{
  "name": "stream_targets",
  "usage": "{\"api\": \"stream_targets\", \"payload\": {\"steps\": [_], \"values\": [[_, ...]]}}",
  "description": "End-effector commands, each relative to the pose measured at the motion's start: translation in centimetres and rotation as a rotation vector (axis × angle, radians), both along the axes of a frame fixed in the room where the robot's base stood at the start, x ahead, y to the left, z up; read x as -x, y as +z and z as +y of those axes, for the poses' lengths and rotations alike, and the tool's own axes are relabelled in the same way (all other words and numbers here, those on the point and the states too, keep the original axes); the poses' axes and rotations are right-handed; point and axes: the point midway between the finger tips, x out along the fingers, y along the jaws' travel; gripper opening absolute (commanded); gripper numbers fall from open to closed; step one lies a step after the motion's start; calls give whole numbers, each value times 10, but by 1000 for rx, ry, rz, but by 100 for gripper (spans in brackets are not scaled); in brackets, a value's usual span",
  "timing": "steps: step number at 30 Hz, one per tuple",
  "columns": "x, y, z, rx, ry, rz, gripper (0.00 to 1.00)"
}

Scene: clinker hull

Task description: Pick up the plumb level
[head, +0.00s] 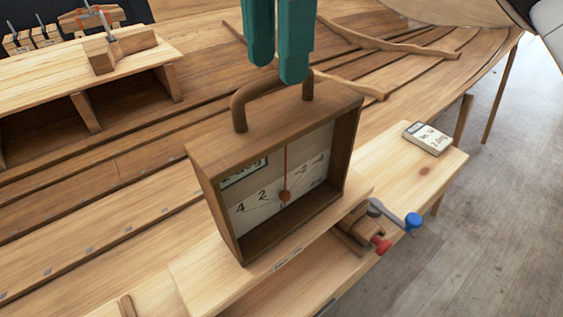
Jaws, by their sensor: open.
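The plumb level (275,221) is a brown wooden box frame with a pale dial, a red needle and a curved wooden handle (238,104) on top. It stands upright on a light wooden bench (196,283). My gripper (278,72) has two teal fingers pointing down at the top centre. The fingers are apart, with a narrow gap between them. The right fingertip overlaps the handle in the picture, hiding part of it. I cannot tell whether it touches the handle.
A small vise (357,232) with blue and red knobs is at the bench's right edge. A pale labelled block (427,138) lies on the bench's far right end. A wooden box (90,77) with a clamp (106,26) is at upper left. Hull planks (150,150) lie behind.

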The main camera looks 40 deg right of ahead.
Motion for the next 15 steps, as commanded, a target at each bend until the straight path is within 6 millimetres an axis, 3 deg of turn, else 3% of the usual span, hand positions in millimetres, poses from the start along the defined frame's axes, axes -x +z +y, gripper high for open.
{"api": "stream_targets", "payload": {"steps": [5,15], "values": [[1,-11,0,0,1,3,43],[4,-53,1,0,1,1,43]]}}
